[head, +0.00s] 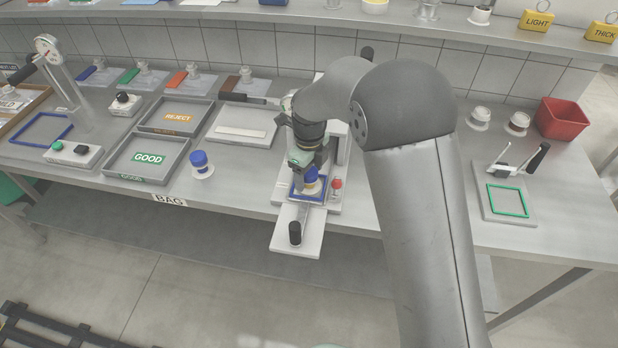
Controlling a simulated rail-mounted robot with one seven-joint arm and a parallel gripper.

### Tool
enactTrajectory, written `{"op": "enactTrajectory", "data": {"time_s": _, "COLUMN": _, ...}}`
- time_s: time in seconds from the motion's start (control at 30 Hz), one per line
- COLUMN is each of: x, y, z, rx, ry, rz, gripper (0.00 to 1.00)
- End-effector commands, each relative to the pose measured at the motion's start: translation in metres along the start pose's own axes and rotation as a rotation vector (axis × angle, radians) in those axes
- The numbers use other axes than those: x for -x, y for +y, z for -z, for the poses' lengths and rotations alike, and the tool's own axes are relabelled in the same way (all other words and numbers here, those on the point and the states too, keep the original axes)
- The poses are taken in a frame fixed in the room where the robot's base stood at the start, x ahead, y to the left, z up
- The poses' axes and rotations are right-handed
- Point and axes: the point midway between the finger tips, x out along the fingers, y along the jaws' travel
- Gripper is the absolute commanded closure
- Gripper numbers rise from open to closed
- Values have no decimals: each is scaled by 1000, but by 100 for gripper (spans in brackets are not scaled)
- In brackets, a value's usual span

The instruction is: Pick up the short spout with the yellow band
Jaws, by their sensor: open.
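A small spout (311,187) with a white base and a yellowish band sits inside a blue square frame (308,198) on the grey press-like fixture (337,187). Blue shows at its upper part, but my gripper covers much of it. My gripper (311,176) points down right over this spout, fingers open around or just above its top; I cannot tell if they touch it.
A red knob (337,184) and a black-handled slide plate (299,240) lie close to my gripper. GOOD (148,178) and REJECT (178,131) trays stand left. A red bin (562,118) and a green-framed plate (479,205) stand right.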

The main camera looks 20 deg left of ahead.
Motion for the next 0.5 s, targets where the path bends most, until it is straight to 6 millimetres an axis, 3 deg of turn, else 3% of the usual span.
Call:
{"op": "enactTrajectory", "data": {"time_s": 0.13, "x": -13, "y": 1, "z": 0, "rx": 0, "ry": 0, "rz": 0, "gripper": 32}}
{"op": "enactTrajectory", "data": {"time_s": 0.37, "x": -16, "y": 0, "z": 0, "rx": 0, "ry": -1, "rz": 0, "gripper": 32}}
{"op": "enactTrajectory", "data": {"time_s": 0.5, "x": -16, "y": 0, "z": 0, "rx": 0, "ry": -1, "rz": 0, "gripper": 65}}
